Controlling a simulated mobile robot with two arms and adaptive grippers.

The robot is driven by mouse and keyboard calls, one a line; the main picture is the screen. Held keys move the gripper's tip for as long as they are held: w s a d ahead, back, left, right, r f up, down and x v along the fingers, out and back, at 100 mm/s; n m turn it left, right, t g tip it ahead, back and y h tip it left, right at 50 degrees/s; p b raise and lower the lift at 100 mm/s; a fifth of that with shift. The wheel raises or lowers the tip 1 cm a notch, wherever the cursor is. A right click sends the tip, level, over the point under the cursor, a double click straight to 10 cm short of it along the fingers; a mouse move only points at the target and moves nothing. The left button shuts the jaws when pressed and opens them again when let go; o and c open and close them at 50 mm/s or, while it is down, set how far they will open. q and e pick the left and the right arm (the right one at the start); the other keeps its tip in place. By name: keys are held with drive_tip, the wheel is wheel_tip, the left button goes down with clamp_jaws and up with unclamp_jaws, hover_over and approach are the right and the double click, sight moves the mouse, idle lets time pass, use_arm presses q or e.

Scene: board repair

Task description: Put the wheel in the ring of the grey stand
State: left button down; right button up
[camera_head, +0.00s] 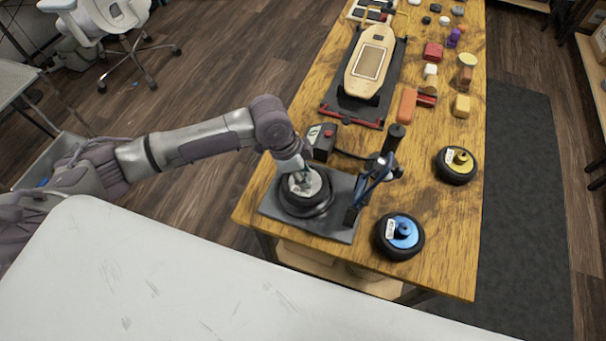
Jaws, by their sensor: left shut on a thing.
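The wheel (313,186), with a pale hub and a black tyre, is at the grey stand (338,229) on the near left part of the wooden table. My left gripper (302,178) comes down over the wheel from above and is shut on its hub. The wheel sits low over the stand's dark round ring, whose lower edge shows just beneath the tyre. The tyre hides most of the ring, so I cannot tell whether the wheel is fully seated. My right gripper is not in view.
A blue-hubbed wheel (400,234) and a yellow-hubbed wheel (456,164) lie to the right. A dark upright post with a blue clamp (372,180) rises beside the stand.

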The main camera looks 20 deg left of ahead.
use_arm(q)
drive_tip(key=shift+f, duration=0.45)
drive_tip(key=shift+f, duration=0.15)
drive_tip(key=c, duration=0.8)
unclamp_jaws()
drive_tip(key=v, duration=1.2)
